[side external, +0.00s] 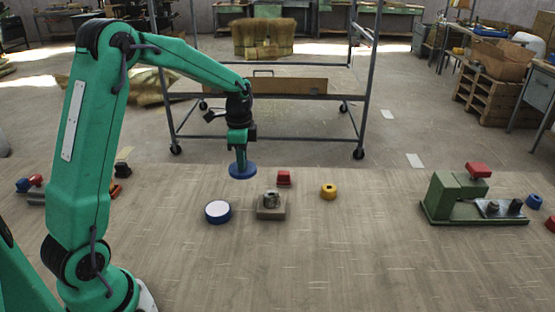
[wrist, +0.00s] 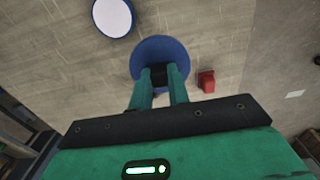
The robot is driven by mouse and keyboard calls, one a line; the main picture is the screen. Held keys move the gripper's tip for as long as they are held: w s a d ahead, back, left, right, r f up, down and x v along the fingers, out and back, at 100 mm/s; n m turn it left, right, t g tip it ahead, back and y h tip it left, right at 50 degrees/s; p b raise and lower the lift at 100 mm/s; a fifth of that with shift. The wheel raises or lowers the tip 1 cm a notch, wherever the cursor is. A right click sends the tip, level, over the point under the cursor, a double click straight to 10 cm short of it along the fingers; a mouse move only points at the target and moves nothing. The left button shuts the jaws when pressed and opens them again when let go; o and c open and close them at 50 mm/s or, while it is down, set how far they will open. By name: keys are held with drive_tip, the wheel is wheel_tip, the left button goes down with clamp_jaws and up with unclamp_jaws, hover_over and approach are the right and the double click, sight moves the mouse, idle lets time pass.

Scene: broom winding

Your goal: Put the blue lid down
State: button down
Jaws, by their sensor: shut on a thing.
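The blue lid (side external: 242,170) is a flat round disc held above the table, roughly level. My gripper (side external: 239,155) points down and is shut on it from above; the fingers hide its middle. In the wrist view the lid (wrist: 160,48) lies just beyond the tips of my gripper (wrist: 160,77), with a dark part between the fingers. A round blue tin with a white top face (side external: 218,212) stands on the table, lower and to the left of the lid. The tin also shows in the wrist view (wrist: 113,17), apart from the lid.
A grey-brown block with a round metal piece (side external: 271,207) stands right of the tin. A red block (side external: 284,178) and a yellow ring (side external: 328,191) stand behind and right of it. A green machine (side external: 470,200) stands farther right. The front table is clear.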

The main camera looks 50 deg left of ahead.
drive_tip(key=a+f, duration=0.2)
drive_tip(key=a, duration=0.1)
drive_tip(key=a+f, duration=0.2)
drive_tip(key=a, duration=0.2)
drive_tip(key=a+f, duration=0.2)
drive_tip(key=a, duration=0.2)
drive_tip(key=shift+w+a+f, duration=0.15)
drive_tip(key=shift+w+f, duration=0.05)
drive_tip(key=shift+f, duration=2.2)
drive_tip(key=shift+f, duration=0.1)
drive_tip(key=c, duration=1.3)
unclamp_jaws()
drive_tip(key=shift+c, duration=0.2)
wheel_tip(320, 180, up, 12)
